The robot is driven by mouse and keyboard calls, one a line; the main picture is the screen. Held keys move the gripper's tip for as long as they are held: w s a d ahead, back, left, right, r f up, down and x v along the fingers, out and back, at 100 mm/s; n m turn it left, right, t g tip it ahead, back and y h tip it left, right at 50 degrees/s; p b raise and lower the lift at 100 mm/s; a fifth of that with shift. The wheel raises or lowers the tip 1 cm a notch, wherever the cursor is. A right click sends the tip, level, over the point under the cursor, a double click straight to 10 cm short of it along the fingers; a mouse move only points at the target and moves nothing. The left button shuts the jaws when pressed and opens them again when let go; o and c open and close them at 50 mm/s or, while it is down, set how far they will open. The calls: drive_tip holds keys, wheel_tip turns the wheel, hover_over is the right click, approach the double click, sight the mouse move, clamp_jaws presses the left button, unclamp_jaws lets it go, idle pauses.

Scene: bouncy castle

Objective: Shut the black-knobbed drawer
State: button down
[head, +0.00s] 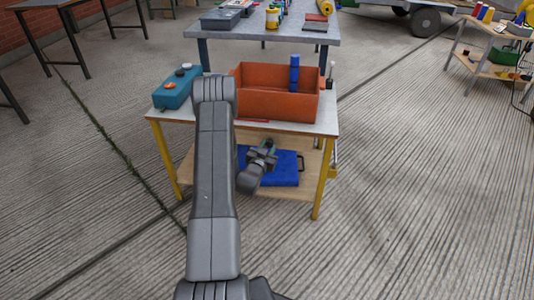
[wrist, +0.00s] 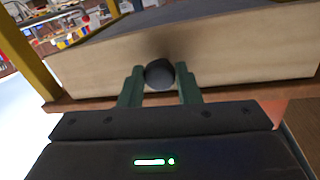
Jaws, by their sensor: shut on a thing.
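In the wrist view, the pale wooden drawer front (wrist: 240,52) fills the upper part, slightly tilted. Its round black knob (wrist: 159,75) sits between the two green fingers of my gripper (wrist: 160,82). The gripper is shut on the knob. A dark surface shows above the front's top edge. In the head view, my gripper (head: 265,150) is under the white tabletop of the yellow-legged workbench (head: 318,128). The knob is hidden there, and I cannot tell how far the drawer stands out.
An orange box (head: 275,102) and a teal case (head: 173,92) stand on the workbench. A blue case (head: 285,178) lies on its lower shelf, close below my gripper. A grey table (head: 290,40) stands behind. The concrete floor around the workbench is clear.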

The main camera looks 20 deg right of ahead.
drive_tip(key=c, duration=1.5)
unclamp_jaws()
drive_tip(key=shift+w+d+r, duration=0.1)
drive_tip(key=shift+w+r, duration=0.05)
drive_tip(key=o, duration=0.4)
drive_tip(key=shift+d, duration=0.1)
drive_tip(key=p+v, duration=0.1)
drive_tip(key=v, duration=1.3)
drive_tip(key=shift+w, duration=0.1)
drive_tip(key=b+x, duration=0.1)
drive_tip(key=x, duration=1.2)
drive_tip(key=shift+w+d, duration=0.25)
drive_tip(key=shift+s+a, duration=0.15)
drive_tip(key=shift+s, duration=0.05)
